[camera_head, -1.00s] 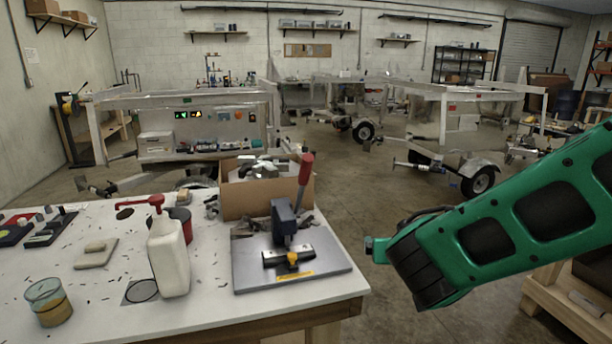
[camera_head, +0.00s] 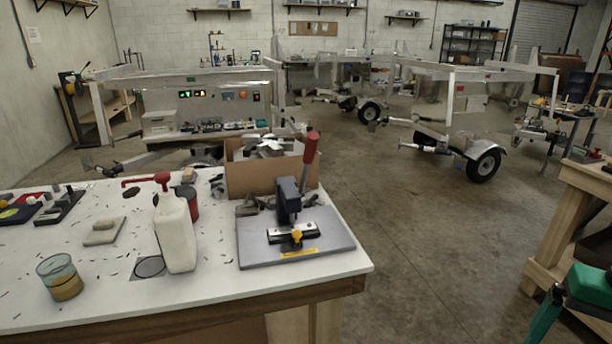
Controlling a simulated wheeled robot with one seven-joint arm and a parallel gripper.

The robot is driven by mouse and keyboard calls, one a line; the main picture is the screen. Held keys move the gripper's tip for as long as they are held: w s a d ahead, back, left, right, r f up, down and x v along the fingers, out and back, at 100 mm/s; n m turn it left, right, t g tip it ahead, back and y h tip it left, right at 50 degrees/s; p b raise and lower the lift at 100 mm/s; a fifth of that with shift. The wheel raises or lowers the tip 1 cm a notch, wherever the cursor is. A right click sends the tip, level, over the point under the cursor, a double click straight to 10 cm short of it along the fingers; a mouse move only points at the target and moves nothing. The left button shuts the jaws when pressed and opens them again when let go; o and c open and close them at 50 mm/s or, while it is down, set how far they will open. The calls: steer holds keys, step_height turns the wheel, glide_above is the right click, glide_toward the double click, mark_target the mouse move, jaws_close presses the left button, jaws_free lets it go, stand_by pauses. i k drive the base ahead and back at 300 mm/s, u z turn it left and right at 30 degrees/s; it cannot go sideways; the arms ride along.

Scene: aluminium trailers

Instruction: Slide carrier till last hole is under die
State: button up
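A small hand press (camera_head: 287,203) with a red-tipped lever (camera_head: 311,148) stands on a grey base plate (camera_head: 325,236) at the right end of the white bench. The die and the carrier's holes are too small to make out. My gripper is not in view.
A cardboard box of metal parts (camera_head: 247,175) stands right behind the press. A white pump bottle (camera_head: 175,233) and a glass jar (camera_head: 60,277) stand to the left on the bench (camera_head: 205,291). A wooden stand (camera_head: 556,232) is at the right. Floor between is clear.

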mark_target(295, 233)
steer(key=k, duration=1.2)
steer(key=u, duration=0.3)
steer(key=i, duration=1.55)
steer(key=z, duration=0.3)
